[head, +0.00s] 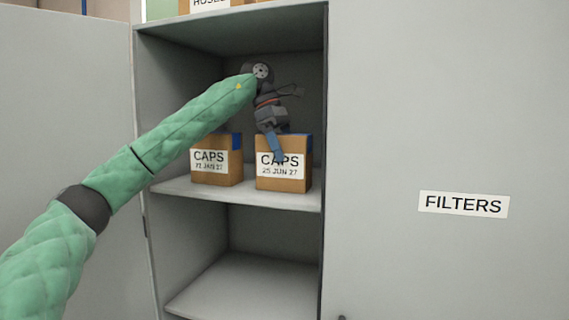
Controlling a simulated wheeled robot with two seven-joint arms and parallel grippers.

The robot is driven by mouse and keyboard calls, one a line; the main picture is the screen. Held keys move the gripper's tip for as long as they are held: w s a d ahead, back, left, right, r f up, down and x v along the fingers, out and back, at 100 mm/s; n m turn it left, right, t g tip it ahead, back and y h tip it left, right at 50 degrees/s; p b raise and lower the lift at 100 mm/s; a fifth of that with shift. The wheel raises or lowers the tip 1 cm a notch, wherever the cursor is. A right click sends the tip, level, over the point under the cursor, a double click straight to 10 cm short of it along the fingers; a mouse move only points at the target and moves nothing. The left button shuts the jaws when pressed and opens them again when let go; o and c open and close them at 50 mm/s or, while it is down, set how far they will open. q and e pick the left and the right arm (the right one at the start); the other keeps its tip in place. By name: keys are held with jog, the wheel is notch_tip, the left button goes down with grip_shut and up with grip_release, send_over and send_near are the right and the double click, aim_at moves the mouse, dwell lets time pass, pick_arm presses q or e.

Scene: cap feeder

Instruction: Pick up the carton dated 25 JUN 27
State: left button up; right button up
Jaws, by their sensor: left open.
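The brown carton (283,184) labelled CAPS 25 JUN 27 stands upright on the right side of the cabinet's middle shelf. Blue shows at its top right corner. My left gripper (277,148) points down at this carton from above. One blue finger hangs in front of the carton's front face and covers part of the label. The other finger is hidden, so I cannot tell whether it is inside or behind the front wall. The gripper is open. Whether the visible finger touches the carton cannot be seen. My right gripper is not in view.
A second carton (216,179), labelled CAPS with a JAN 27 date, stands close on the left. The shelf (240,194) has a narrow bare front strip. The closed FILTERS door (430,120) borders the opening on the right; an open door (65,110) is on the left.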

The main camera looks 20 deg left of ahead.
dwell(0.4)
pick_arm(q)
jog(key=c, duration=1.1)
jog(key=shift+c, duration=1.1)
